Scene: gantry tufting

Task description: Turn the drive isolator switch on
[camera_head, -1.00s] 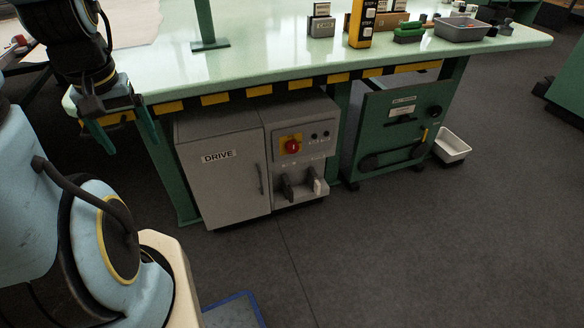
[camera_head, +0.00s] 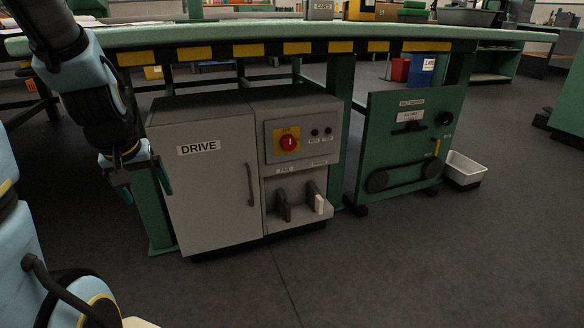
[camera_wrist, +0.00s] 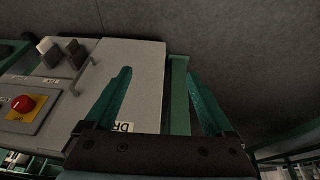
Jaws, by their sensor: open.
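The drive isolator switch (camera_head: 289,142) is a red rotary knob on a yellow plate, set in the panel at the right of the grey cabinet (camera_head: 205,215) labelled DRIVE. Its white mark looks upright in the head view. My gripper (camera_head: 146,188) is at the left of the cabinet, well apart from the switch. In the wrist view my gripper (camera_wrist: 160,85) is open, with nothing between its two green fingers.
The green table edge (camera_head: 300,47) with yellow and black stripes runs above the cabinet. A green machine (camera_head: 400,150) and a white tray (camera_head: 464,168) stand to the right. The floor in front is clear.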

